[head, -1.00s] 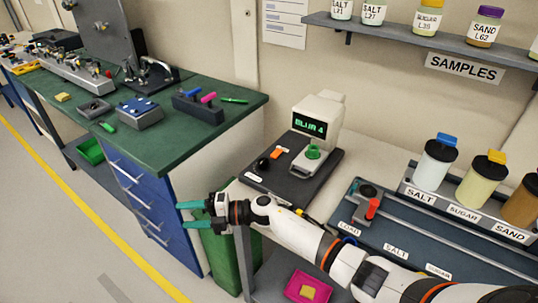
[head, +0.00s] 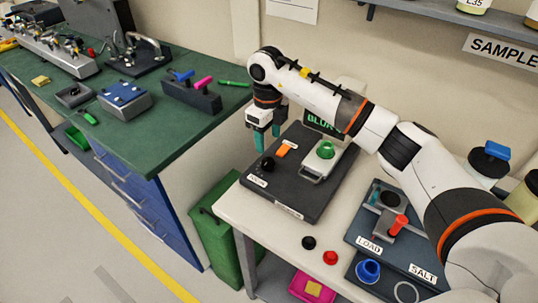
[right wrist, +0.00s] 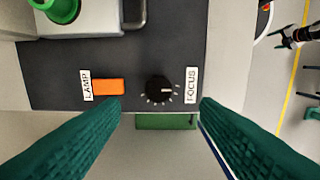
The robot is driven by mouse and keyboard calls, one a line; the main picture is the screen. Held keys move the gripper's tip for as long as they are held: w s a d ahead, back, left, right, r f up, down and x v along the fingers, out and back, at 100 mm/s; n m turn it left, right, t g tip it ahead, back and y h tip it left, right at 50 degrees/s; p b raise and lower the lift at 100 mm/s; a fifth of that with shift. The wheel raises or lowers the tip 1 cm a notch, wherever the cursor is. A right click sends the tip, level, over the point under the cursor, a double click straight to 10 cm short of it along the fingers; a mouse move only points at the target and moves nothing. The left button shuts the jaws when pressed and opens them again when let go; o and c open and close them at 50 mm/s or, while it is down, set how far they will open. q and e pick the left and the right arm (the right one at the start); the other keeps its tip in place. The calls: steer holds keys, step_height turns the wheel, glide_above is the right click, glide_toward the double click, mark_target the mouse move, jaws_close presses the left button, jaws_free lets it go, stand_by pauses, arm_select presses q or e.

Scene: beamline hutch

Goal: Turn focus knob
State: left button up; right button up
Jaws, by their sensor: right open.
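The focus knob (head: 267,164) is a small black dial on the front left of a dark microscope base (head: 318,197). In the right wrist view the knob (right wrist: 159,89) has a white pointer line and tick marks around it, beside a FOCUS label (right wrist: 192,85). My right gripper (head: 267,137) is open, with teal fingers pointing down behind the knob in the head view. In the wrist view its fingers (right wrist: 160,112) stand apart on either side of the knob, not touching it.
An orange lamp switch (right wrist: 108,87) sits beside the knob. The microscope's screen (head: 320,122), reading partly "BLUR", is partly hidden by my right arm. A green bin (head: 218,235) stands below the table's left edge. A loading tray (head: 385,240) lies to the right.

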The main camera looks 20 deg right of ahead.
mark_target(268, 161)
step_height(268, 161, down, 4)
steer(key=shift+w+p, duration=0.15)
steer(key=shift+p, duration=0.3)
step_height(268, 161, down, 4)
steer(key=shift+f+p, duration=0.2)
steer(key=shift+p, duration=0.25)
steer(key=shift+f, duration=0.3)
steer(key=c, duration=1)
arm_select(q)
steer(key=shift+w+r, duration=0.3)
steer(key=shift+r, duration=0.3)
steer(key=shift+w+r, duration=0.25)
steer(key=shift+r, duration=0.3)
